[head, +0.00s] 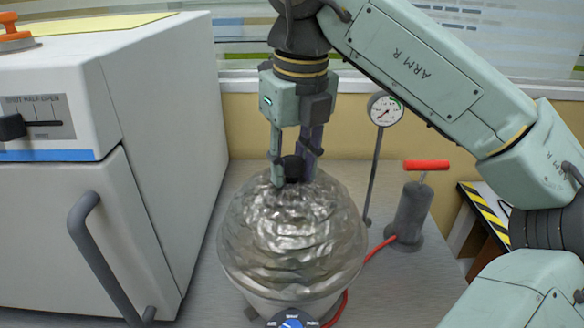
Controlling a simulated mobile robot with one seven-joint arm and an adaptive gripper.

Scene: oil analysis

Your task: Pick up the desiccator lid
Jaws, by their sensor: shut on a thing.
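The desiccator lid (290,235) is a shiny, rippled, see-through grey dome with a dark knob (292,168) on top. It sits over the pale desiccator base (285,302) in the middle of the head view; I cannot tell whether there is a gap between them. My gripper (294,175) points straight down from above and is shut on the knob, one finger on each side. The fingers hide part of the knob. A blue dial (292,323) shows at the front of the base, cut off by the picture's lower edge.
A white cabinet (185,120) with a grey door handle (95,250) stands close on the left. On the right are a pressure gauge (386,110) on a stand and a hand pump (411,210) with a red handle. A red hose (380,248) runs from the pump towards the desiccator.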

